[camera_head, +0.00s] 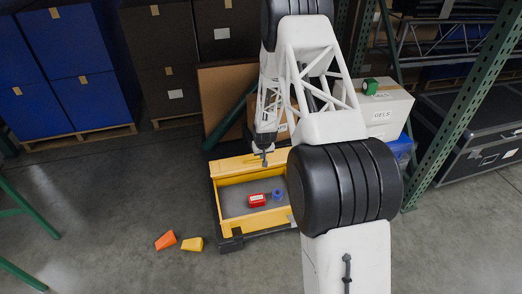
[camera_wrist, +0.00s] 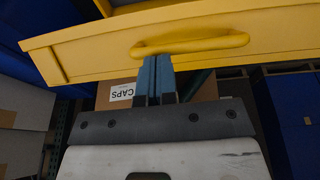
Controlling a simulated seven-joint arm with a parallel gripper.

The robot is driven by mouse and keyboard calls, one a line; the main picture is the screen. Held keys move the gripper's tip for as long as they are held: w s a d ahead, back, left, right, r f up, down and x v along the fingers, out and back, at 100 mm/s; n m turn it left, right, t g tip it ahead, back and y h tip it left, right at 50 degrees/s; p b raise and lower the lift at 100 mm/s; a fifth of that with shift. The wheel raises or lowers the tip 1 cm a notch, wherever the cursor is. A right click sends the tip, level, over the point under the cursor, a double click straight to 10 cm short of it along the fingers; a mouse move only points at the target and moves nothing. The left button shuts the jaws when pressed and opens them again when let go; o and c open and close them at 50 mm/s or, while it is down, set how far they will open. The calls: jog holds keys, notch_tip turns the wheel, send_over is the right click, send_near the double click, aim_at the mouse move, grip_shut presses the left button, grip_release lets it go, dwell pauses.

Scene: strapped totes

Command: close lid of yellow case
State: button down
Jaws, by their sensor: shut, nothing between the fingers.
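My gripper (camera_head: 264,160) is at the lid, at the far edge of the case. In the wrist view its blue fingertips (camera_wrist: 156,62) are together and empty, overlapping the handle's left part. I cannot tell whether they touch it.
Orange (camera_head: 166,240) and yellow (camera_head: 192,244) wedges lie on the floor. Cardboard boxes (camera_head: 222,95) stand close behind the case.

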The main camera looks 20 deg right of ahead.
jog(key=s+f+t, duration=0.2)
jog(key=s+f, duration=0.7)
jog(key=f, duration=0.4)
jog(key=s+f+t, duration=0.3)
jog(key=s+f, duration=0.6)
jog(key=f, duration=0.4)
jog(key=shift+t, duration=0.3)
jog(key=shift+f, duration=0.2)
jog(key=shift+s+r, duration=0.1)
jog(key=shift+r, duration=0.05)
jog(key=v, duration=1.3)
jog(key=shift+r, duration=0.2)
